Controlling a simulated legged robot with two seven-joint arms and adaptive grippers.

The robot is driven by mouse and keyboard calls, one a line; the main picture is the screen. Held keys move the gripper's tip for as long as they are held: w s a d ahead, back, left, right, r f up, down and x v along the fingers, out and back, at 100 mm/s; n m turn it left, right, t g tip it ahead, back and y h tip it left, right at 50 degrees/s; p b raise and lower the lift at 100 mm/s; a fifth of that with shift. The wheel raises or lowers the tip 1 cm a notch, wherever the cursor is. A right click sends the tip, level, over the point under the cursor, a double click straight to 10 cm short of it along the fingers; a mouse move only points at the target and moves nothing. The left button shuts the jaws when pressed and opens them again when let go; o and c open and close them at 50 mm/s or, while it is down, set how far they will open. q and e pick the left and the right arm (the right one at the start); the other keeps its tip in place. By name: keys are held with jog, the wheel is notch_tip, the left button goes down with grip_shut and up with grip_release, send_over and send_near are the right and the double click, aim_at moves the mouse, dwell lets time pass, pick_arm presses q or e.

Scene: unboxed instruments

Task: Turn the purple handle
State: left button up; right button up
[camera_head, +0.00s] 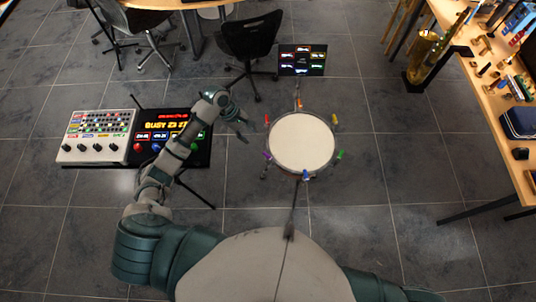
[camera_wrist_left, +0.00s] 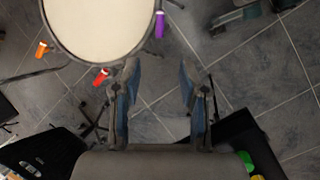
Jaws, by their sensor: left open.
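The purple handle (camera_head: 267,155) is on the left rim of a round drum (camera_head: 302,142) with a white top. It also shows in the left wrist view (camera_wrist_left: 160,24) at the top middle, beside the drum's edge. My left gripper (camera_head: 245,130) is to the left of the drum, up and left of the purple handle in the head view. In the left wrist view its two fingers (camera_wrist_left: 159,78) are spread and empty, apart from the purple handle. My right gripper is not in view.
Other coloured handles ring the drum, including a red one (camera_head: 267,119), a green one (camera_head: 340,154) and a blue one (camera_head: 306,174). A lit display (camera_head: 302,60) stands behind. A control panel (camera_head: 95,136) is at left. A wooden table (camera_head: 505,120) is at right.

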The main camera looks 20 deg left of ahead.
aim_at(267, 154)
pick_arm(q)
jog(key=b+x, duration=0.1)
jog(key=x, duration=1.6)
jog(key=shift+w+f, duration=0.1)
jog(key=shift+f, duration=0.05)
jog(key=shift+c, duration=0.2)
grip_shut()
